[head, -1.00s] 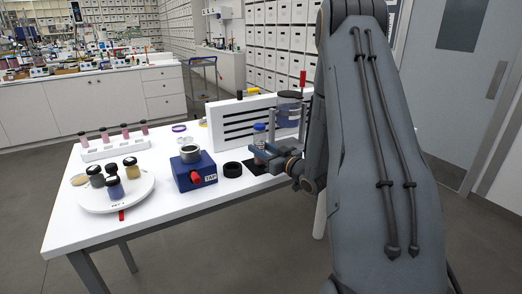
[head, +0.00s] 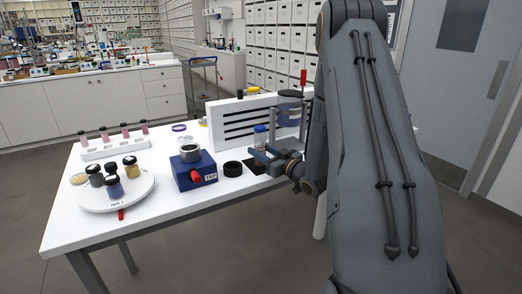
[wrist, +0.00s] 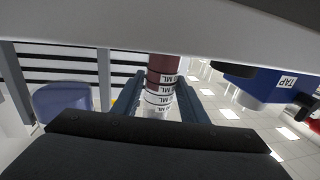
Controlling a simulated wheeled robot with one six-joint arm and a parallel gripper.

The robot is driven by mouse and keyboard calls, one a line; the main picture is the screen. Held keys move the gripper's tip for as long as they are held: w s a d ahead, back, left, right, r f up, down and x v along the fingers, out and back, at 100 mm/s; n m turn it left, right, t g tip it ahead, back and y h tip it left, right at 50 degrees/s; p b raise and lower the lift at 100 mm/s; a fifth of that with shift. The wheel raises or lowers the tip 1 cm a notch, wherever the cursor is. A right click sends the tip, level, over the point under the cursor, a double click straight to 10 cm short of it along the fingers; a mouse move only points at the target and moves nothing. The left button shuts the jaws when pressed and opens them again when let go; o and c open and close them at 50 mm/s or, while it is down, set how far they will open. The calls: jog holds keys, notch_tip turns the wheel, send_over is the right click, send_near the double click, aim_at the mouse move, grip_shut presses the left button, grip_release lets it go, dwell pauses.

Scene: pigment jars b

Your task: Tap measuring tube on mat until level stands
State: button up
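The measuring tube (head: 260,138), clear with a blue cap, stands upright at the right part of the table. My gripper (head: 263,156) is shut on it, with one finger on each side in the wrist view (wrist: 162,108). That view appears upside down; dark red powder fills the tube's lower part, beside "ML" marks, with clear tube above. I cannot make out how even the powder's top is. The dark mat (head: 253,168) lies beneath, partly hidden by my gripper. I cannot tell whether the tube's bottom touches the mat.
A blue TAP box (head: 194,174) with a metal cup and a black ring (head: 232,169) stand left of the mat. Behind are a white slotted panel (head: 240,122) and a large blue jar (head: 289,108). A round white tray (head: 138,196) with several jars is at left.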

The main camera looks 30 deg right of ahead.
jog(key=shift+r, duration=0.1)
jog(key=c, duration=0.8)
jog(key=shift+r+p, duration=0.45)
jog(key=shift+r, duration=0.15)
jog(key=o, duration=0.8)
jog(key=shift+f, duration=0.1)
jog(key=shift+f+b, duration=0.45)
jog(key=shift+f, duration=0.15)
jog(key=shift+r, duration=0.1)
jog(key=c, duration=0.8)
jog(key=shift+r+p, duration=0.5)
jog(key=shift+r, duration=0.1)
jog(key=o, duration=0.8)
